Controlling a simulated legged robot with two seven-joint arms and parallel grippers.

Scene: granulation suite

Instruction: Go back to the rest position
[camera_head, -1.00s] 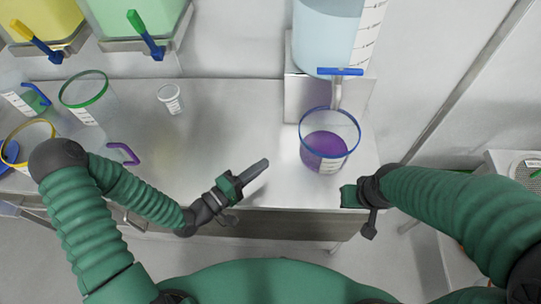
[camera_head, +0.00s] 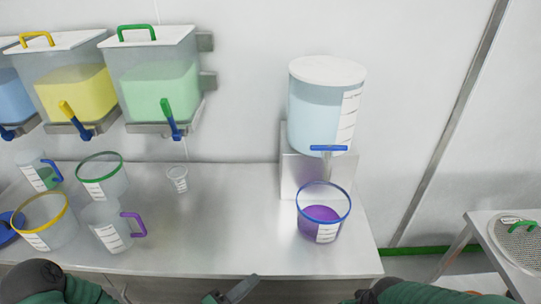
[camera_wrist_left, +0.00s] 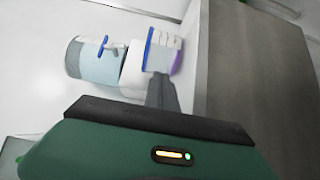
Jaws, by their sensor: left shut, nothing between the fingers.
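My left gripper (camera_head: 240,291) shows at the bottom edge of the head view, in front of the steel bench's front edge. Its fingers are shut with nothing between them. In the left wrist view its dark fingers (camera_wrist_left: 164,92) point toward the bench front. My right gripper is at the bottom edge of the head view, right of the left one, and is almost wholly cut off by the frame. I cannot see its fingers. Both grippers are apart from the things on the bench.
On the steel bench (camera_head: 225,235) stands a blue-rimmed beaker with purple contents (camera_head: 322,215), below a tank's blue tap (camera_head: 328,148). Several jugs and beakers stand at the left, beside a small cup (camera_head: 178,180). The bench's middle is clear. A side table (camera_head: 480,235) stands at right.

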